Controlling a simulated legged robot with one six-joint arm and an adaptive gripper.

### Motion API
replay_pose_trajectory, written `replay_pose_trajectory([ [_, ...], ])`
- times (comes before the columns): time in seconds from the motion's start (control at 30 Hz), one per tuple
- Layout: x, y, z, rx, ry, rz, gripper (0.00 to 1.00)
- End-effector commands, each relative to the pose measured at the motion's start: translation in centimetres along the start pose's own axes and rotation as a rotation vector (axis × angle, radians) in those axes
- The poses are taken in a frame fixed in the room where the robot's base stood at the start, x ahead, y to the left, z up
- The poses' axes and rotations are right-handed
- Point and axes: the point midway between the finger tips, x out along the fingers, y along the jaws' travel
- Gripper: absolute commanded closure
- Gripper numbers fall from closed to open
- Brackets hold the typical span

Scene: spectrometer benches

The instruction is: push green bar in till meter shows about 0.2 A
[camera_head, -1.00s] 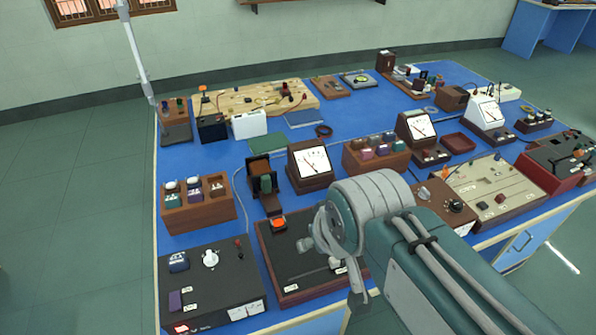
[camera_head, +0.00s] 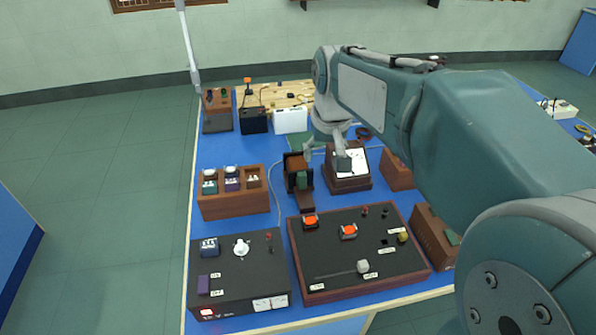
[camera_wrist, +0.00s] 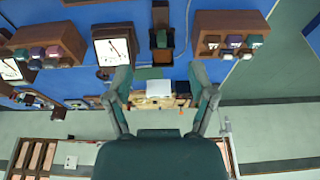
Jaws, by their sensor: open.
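A meter with a white dial (camera_head: 350,160) in a brown case stands just right of the holder. My gripper partly hides its dial, and I cannot read the needle. The meter also shows in the wrist view (camera_wrist: 112,48). My gripper (camera_head: 343,158) hangs in front of the meter, up and right of the bar. In the wrist view its two fingers (camera_wrist: 161,78) are spread with nothing between them.
A wooden rack of small blocks (camera_head: 233,193) stands left of the holder. A black control box (camera_head: 240,270) and a black panel with orange switches (camera_head: 345,250) lie in front. A battery (camera_head: 254,121) and a white box (camera_head: 290,120) stand behind.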

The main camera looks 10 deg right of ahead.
Motion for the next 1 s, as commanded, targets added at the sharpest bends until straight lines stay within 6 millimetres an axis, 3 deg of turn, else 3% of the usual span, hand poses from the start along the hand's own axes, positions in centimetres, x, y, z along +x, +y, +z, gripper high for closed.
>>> replay_pose_trajectory([
  [0.5, 7.6, 0.0, -8.8, 0.0, -0.124, 0.0, 0.29],
  [1.0, 17.7, 0.0, -14.2, 0.0, -0.236, 0.0, 0.29],
])
